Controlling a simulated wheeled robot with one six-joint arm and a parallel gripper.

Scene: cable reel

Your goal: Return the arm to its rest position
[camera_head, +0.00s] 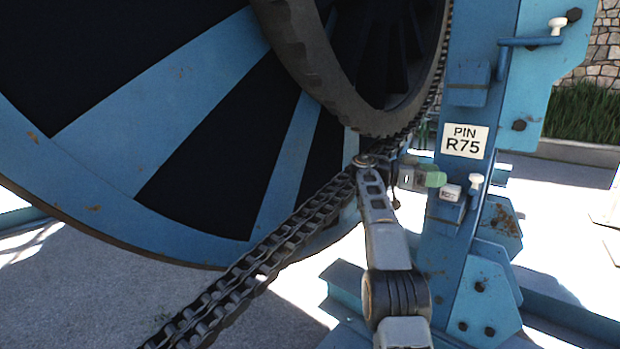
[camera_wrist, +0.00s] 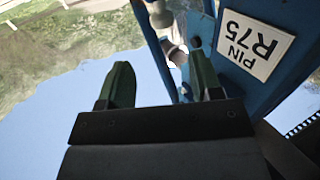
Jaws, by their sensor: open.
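My arm reaches up from the bottom of the head view, and my gripper (camera_head: 434,179) is beside the blue post, below and left of the PIN R75 label (camera_head: 465,141). In the wrist view my gripper (camera_wrist: 160,80) has its two green fingers spread, with nothing seen between them. A white-knobbed pin (camera_head: 476,182) is on the blue post just right of the gripper. In the wrist view a pale knob (camera_wrist: 160,15) shows beyond the fingers, and the label (camera_wrist: 254,43) appears upside down.
The big blue and black reel (camera_head: 165,100) fills the left. A heavy chain (camera_head: 255,265) runs diagonally close to my arm. The blue post (camera_head: 455,230) stands close on the right, with a white-tipped handle (camera_head: 530,41) above. Grass (camera_head: 590,112) and a stone wall lie behind.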

